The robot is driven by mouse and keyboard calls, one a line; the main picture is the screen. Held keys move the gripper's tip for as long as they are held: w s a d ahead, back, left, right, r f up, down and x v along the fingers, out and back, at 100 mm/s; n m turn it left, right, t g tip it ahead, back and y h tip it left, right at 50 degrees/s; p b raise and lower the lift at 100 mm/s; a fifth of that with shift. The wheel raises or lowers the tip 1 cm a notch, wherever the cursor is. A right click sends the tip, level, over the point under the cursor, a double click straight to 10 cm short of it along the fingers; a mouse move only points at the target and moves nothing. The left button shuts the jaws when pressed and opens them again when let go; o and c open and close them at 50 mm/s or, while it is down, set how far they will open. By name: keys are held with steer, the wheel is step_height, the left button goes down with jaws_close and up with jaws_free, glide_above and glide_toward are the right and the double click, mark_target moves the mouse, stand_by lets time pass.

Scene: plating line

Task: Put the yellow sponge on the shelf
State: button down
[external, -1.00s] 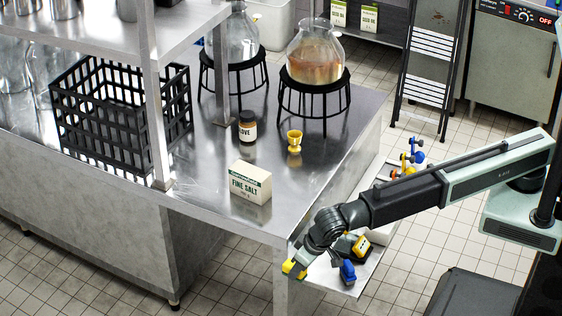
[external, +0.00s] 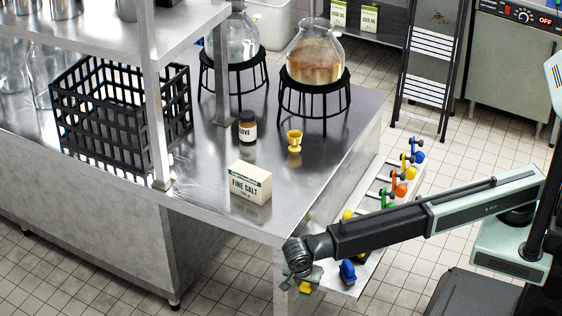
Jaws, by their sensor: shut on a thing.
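My gripper (external: 299,277) is at the front corner of the steel counter, pointing down, beside the corner and partly hidden by my own wrist. It is shut on the yellow sponge (external: 305,287), of which only a small yellow patch shows below the wrist. A raised steel shelf (external: 185,22) stands over the counter at the upper left, well away from my gripper.
On the counter (external: 215,190) are a salt box (external: 250,184), a yellow egg cup (external: 294,141), a clove jar (external: 247,127), a black crate (external: 120,110) and glass vessels on black stands (external: 315,90). Coloured valves (external: 398,189) line a ledge on the counter's right side.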

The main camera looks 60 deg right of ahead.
steer(key=d, duration=1.1)
steer(key=shift+w+d, duration=0.25)
steer(key=shift+w, duration=0.15)
steer(key=b+x, duration=0.4)
steer(key=shift+a+f, duration=0.1)
steer(key=shift+a, duration=0.35)
steer(key=c, duration=1)
jaws_free()
